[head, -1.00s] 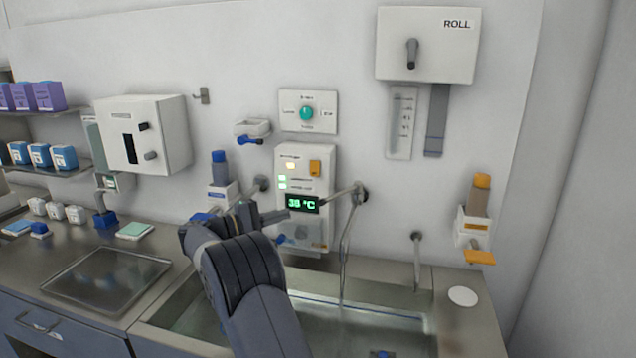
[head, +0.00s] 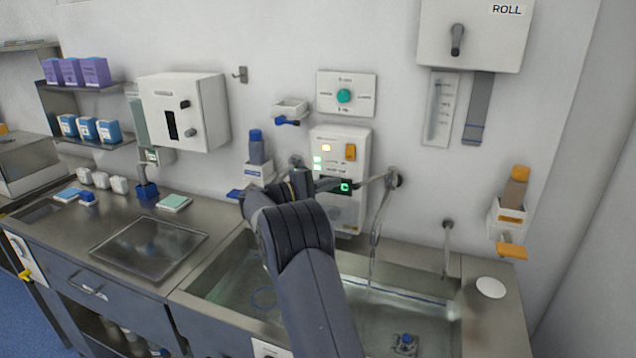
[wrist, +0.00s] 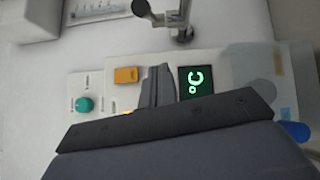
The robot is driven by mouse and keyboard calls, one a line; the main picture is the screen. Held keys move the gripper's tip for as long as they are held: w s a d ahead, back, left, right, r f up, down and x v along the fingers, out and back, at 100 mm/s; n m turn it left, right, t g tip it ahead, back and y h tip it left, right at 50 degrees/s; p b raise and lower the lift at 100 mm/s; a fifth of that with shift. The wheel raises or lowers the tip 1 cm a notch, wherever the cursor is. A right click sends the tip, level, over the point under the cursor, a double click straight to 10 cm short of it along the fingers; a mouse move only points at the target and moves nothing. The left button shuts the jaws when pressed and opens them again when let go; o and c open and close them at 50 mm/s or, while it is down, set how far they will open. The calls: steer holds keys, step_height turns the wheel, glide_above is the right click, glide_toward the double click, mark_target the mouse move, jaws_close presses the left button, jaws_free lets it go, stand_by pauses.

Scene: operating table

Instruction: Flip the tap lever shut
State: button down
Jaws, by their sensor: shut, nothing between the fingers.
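The wall tap (head: 395,179) is right of the control panel, with its metal lever (head: 370,181) sticking out to the left. A thin stream of water (head: 372,275) runs down from the tap into the sink (head: 220,300). In the wrist view, part of the metal tap (wrist: 181,30) shows at the top edge, cut off by the frame. My gripper (head: 335,184) is shut and empty, in front of the panel's green display, just left of the lever's end. In the wrist view its fingers (wrist: 158,86) lie beside the display, apart from the tap. I cannot tell the depth gap in the head view.
The control panel (head: 350,140) is close behind my gripper. A second spout (head: 447,240) and an orange-handled dispenser (head: 510,220) are to the right. A blue-capped bottle (head: 256,148) stands to the left. The space above the sink's right part is mostly free.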

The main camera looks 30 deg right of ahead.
steer(key=d, duration=0.2)
steer(key=d+p, duration=0.1)
steer(key=shift+s+d+r, duration=0.25)
steer(key=shift+d, duration=0.15)
steer(key=s, duration=0.1)
steer(key=s+p, duration=0.1)
steer(key=s, duration=0.1)
steer(key=shift+s+d+r, duration=0.15)
steer(key=shift+s+r, duration=0.05)
steer(key=shift+s, duration=0.1)
steer(key=shift+s+b, duration=0.1)
steer(key=shift+b, duration=0.2)
